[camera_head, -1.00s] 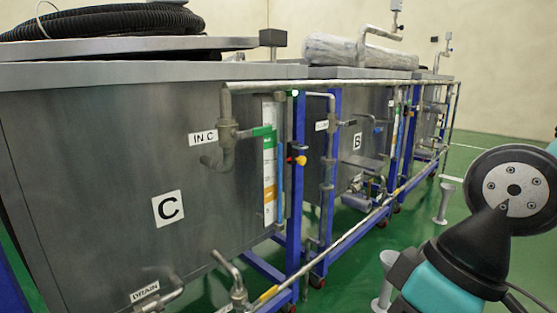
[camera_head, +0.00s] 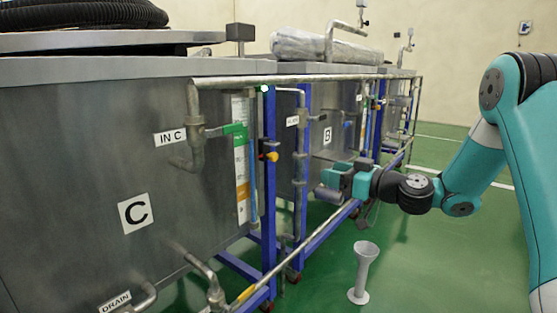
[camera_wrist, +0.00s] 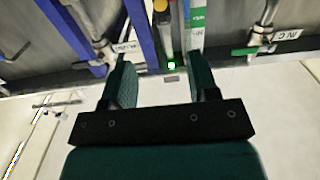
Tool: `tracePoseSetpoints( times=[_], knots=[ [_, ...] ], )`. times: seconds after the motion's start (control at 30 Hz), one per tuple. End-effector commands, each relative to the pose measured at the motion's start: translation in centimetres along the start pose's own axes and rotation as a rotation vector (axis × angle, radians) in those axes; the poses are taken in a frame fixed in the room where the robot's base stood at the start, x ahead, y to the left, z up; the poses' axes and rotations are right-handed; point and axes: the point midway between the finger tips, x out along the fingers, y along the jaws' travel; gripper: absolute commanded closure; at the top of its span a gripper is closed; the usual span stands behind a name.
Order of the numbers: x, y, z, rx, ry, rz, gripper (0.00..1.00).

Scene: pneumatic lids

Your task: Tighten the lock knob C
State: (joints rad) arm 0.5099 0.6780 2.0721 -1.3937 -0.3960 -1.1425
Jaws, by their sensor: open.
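Tank C (camera_head: 60,215) fills the left of the head view, with a black-on-white "C" label. No part is marked as lock knob C. A small yellow-and-red knob (camera_head: 271,156) sits on the blue post at tank C's right edge; I cannot tell if it is the lock knob. The yellow part also shows at the top of the wrist view (camera_wrist: 161,6). My gripper (camera_head: 328,184) is to the right of this knob in the head view, apart from it. In the wrist view my gripper (camera_wrist: 162,80) is open, with nothing between its fingers.
A long rail (camera_head: 335,217) runs low along the tanks. Tank B (camera_head: 340,115) stands behind. A pale funnel-topped stand (camera_head: 363,272) is on the green floor.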

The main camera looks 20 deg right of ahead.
Motion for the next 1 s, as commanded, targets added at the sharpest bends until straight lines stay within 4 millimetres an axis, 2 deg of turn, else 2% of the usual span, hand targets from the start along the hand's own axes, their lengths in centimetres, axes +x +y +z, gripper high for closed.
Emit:
tracePoseSetpoints(
  times=[0.17,0.7,0.83,1.0],
  knots=[
    [2.4,-0.1,0.0,-0.004,0.006,-0.002,0.45],
    [14.2,-0.1,0.0,-0.004,0.006,-0.002,0.45],
    [16.0,-0.1,0.0,-0.003,0.005,-0.002,0.45],
    [17.1,0.0,0.0,-0.001,0.003,0.001,0.45]
  ],
)
